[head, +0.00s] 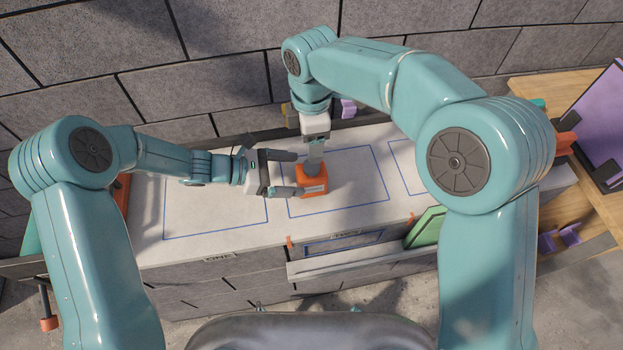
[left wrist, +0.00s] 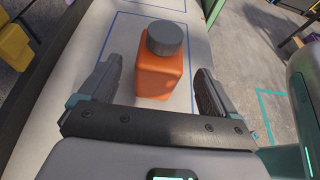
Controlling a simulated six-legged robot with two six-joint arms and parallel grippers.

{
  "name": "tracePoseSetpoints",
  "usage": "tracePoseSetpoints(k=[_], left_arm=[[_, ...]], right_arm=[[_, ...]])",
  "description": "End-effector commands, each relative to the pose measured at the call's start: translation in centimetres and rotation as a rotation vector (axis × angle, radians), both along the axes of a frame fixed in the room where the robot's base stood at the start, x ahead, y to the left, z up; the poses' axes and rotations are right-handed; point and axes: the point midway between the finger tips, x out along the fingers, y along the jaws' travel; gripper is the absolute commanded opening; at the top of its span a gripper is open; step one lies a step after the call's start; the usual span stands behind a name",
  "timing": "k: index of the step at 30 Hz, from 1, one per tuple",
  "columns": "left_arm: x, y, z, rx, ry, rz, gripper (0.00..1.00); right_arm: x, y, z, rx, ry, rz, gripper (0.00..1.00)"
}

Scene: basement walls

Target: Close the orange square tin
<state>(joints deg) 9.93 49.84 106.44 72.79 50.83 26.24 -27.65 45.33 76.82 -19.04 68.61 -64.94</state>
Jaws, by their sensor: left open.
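The orange square tin (head: 313,183) stands upright on the white worktop, near the left edge of the middle blue-outlined square. In the left wrist view the tin (left wrist: 163,77) carries a dark grey round cap (left wrist: 167,38) on top; I cannot tell how tight it sits. My left gripper (head: 282,172) is open, its fingers pointing right at the tin. In the left wrist view its fingers (left wrist: 155,92) lie on both sides of the tin's lower part, with gaps.
Blue-outlined squares mark the worktop (head: 190,245), and the left square (head: 215,205) is empty. A stone-block wall (head: 200,85) rises behind. An open drawer (head: 345,262) with a green panel (head: 427,227) juts out in front. A wooden bench (head: 590,175) stands at the right.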

Motion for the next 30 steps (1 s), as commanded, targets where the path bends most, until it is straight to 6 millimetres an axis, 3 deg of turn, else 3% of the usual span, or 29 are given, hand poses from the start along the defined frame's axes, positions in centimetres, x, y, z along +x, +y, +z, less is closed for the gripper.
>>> tracePoseSetpoints(k=[3,9,22,23,30], left_arm=[[0.3,-2.1,-0.9,0.000,0.002,-0.003,0.91],[0.8,-4.5,-1.9,0.001,0.001,-0.001,0.91],[1.0,-5.3,-2.2,0.000,0.001,0.001,0.91],[1.0,-5.3,-2.2,0.000,0.001,0.001,0.88],[1.0,-5.3,-2.2,0.000,0.001,0.001,0.11]], right_arm=[[0.0,0.0,0.0,0.000,0.000,0.000,0.62],[0.0,0.0,0.0,0.000,0.000,0.000,0.62],[0.0,0.0,0.0,0.000,0.000,0.000,0.62],[0.0,0.0,0.0,0.000,0.000,0.000,0.62],[0.0,0.0,0.0,0.000,0.000,0.000,0.62]])
